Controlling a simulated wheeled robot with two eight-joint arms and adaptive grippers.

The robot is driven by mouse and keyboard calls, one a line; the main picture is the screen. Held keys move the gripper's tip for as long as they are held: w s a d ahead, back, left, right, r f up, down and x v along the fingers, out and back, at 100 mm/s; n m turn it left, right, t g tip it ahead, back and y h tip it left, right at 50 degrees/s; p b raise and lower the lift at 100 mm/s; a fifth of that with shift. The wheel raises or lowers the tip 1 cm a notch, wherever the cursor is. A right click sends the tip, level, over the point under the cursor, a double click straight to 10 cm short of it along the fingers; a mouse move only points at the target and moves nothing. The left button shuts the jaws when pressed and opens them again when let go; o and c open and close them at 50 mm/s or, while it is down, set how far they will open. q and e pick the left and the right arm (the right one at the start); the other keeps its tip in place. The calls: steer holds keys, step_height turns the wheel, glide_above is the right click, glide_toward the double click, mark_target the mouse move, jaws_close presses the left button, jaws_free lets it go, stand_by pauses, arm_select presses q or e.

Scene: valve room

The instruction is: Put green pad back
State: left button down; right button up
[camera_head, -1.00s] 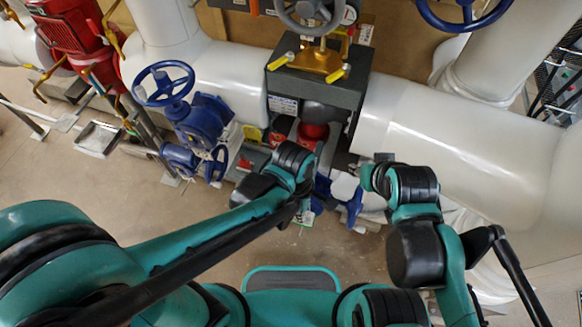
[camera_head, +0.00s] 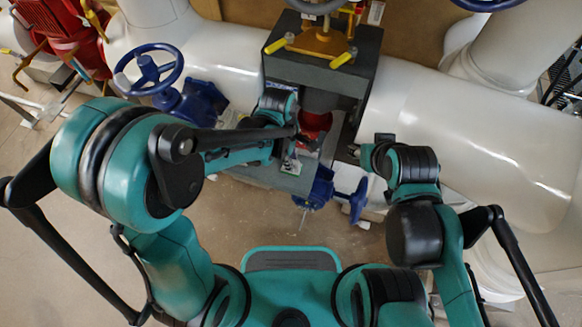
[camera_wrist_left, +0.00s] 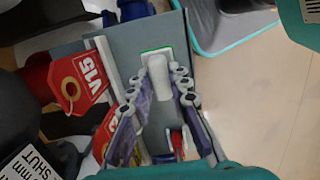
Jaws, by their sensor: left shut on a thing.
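The green pad (camera_wrist_left: 155,50) shows in the left wrist view as a green-edged piece with a pale upright part. It is between the fingertips of my left gripper (camera_wrist_left: 160,72), which is shut on it. The pad is over a grey panel (camera_wrist_left: 200,75); whether they touch I cannot tell. In the head view the pad (camera_head: 291,167) is a small green and white patch under my left gripper (camera_head: 291,152), mostly hidden by the wrist. My right gripper (camera_head: 368,155) is beside the white pipe at the right; its fingers do not show clearly.
A red tag marked V15 (camera_wrist_left: 80,82) hangs close to my left gripper. Blue valves (camera_head: 322,190) stand just right of the panel, and a blue handwheel (camera_head: 150,68) is at the left. A dark box (camera_head: 315,68) and white pipes (camera_head: 470,130) close off the back.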

arm_select(q)
steer(key=shift+f+b, duration=0.9)
steer(key=shift+f, duration=1.1)
steer(key=shift+f, duration=0.15)
steer(key=c, duration=1.4)
jaws_free()
